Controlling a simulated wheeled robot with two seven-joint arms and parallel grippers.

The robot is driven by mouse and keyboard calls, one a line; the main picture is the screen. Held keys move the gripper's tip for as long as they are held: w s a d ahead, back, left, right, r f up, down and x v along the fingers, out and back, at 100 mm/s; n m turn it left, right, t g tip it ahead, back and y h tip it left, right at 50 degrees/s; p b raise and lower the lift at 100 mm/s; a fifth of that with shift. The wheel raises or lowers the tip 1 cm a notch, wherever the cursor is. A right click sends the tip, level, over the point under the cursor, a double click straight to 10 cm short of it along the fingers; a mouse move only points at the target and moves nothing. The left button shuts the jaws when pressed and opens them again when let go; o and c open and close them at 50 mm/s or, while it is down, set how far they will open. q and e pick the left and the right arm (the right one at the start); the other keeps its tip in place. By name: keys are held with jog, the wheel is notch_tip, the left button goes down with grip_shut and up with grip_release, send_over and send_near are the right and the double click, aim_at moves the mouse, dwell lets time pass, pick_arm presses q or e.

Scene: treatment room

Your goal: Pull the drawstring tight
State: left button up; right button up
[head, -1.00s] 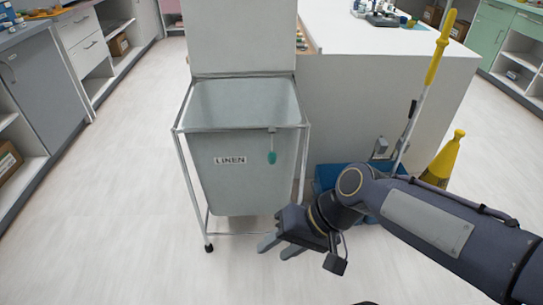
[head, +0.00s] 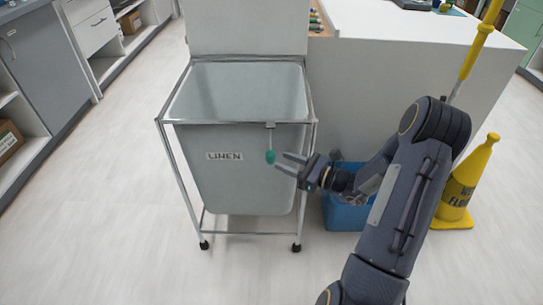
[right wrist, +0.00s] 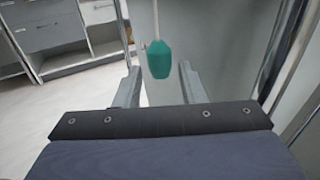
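A grey linen bag (head: 232,175) labelled LINEN hangs in a metal-framed hamper cart (head: 240,122). A short drawstring hangs from the front rim near its right corner, with a green toggle (head: 270,157) at its end. My right gripper (head: 283,164) is open, just to the right of the toggle in the head view. In the right wrist view the green toggle (right wrist: 160,60) hangs near the tips of the two spread fingers, roughly centred between them. I cannot tell whether either finger touches it. My left gripper is not in view.
A blue bucket (head: 345,212) and a yellow wet-floor cone (head: 468,185) stand on the floor to the right. A white counter (head: 420,70) is behind the cart. Grey cabinets (head: 45,60) line the left. The floor left of the cart is clear.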

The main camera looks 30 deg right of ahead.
aim_at(275, 159)
jog(key=x, duration=0.5)
jog(key=shift+w+a+b, duration=0.2)
jog(key=shift+w+b, duration=0.05)
jog(key=shift+b, duration=0.15)
jog(key=shift+f, duration=0.1)
grip_shut()
